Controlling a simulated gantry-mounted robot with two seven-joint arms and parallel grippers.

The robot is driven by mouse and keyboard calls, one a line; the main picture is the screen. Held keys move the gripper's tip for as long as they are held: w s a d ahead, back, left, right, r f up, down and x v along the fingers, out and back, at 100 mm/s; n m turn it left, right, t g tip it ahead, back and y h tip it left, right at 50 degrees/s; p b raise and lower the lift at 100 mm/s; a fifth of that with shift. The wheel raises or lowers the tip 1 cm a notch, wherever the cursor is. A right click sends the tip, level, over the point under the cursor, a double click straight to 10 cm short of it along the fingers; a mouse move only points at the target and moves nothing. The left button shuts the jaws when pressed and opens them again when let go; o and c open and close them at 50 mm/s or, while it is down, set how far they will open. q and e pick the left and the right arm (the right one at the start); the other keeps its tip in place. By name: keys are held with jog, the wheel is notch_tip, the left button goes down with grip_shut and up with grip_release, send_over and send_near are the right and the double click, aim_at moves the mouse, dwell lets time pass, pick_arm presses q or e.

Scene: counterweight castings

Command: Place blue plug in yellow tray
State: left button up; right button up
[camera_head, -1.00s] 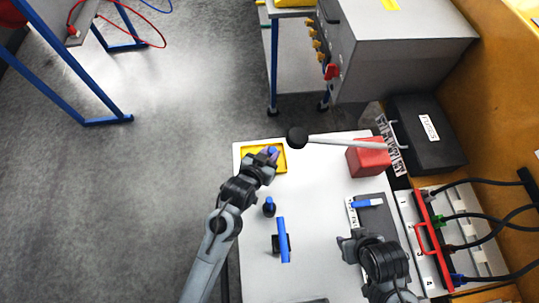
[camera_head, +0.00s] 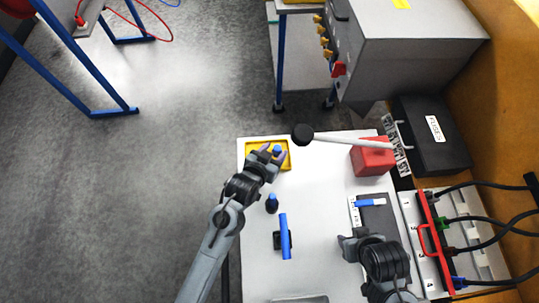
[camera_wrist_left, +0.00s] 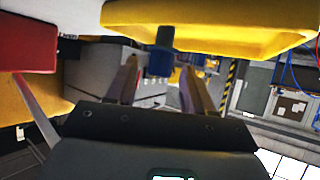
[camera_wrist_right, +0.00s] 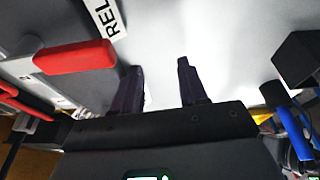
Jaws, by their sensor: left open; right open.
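A blue plug (camera_head: 277,149) with a dark body is at the yellow tray (camera_head: 247,161), at the far left of the white table. In the left wrist view the blue plug (camera_wrist_left: 159,63) is between the spread fingers of my left gripper (camera_wrist_left: 160,82), against the yellow tray (camera_wrist_left: 225,38), with gaps on both sides. My left gripper (camera_head: 271,153) is open over the tray. My right gripper (camera_head: 347,243) is open above the right part of the table; its fingers (camera_wrist_right: 160,85) hold nothing.
Another blue-topped plug (camera_head: 272,204) stands on the table near my left wrist. A blue bar on a black block (camera_head: 285,238) lies nearer. A ball-ended lever (camera_head: 345,141) crosses above the far edge by a red block (camera_head: 372,158). A red-handled panel (camera_head: 431,240) stands right.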

pick_arm(q)
jog(key=p+v, duration=0.2)
jog(key=v, duration=1)
pick_arm(e)
jog(key=shift+r, duration=0.75)
pick_arm(q)
jog(key=s+a+f+n+g+y, duration=0.1)
jog(key=s+a+f+g+y, duration=0.1)
jog(key=s+a, duration=0.5)
jog(key=s+a+f+n+g+y, duration=0.2)
jog(key=s+a+g, duration=0.3)
jog(key=s+a, duration=0.3)
jog(key=shift+s+a+f+y, duration=0.35)
jog(key=shift+a+f+y, duration=0.3)
jog(key=shift+a, duration=0.5)
pick_arm(e)
jog(key=shift+d, duration=0.1)
pick_arm(q)
jog(key=shift+r, duration=0.15)
pick_arm(e)
jog(key=shift+r, duration=0.1)
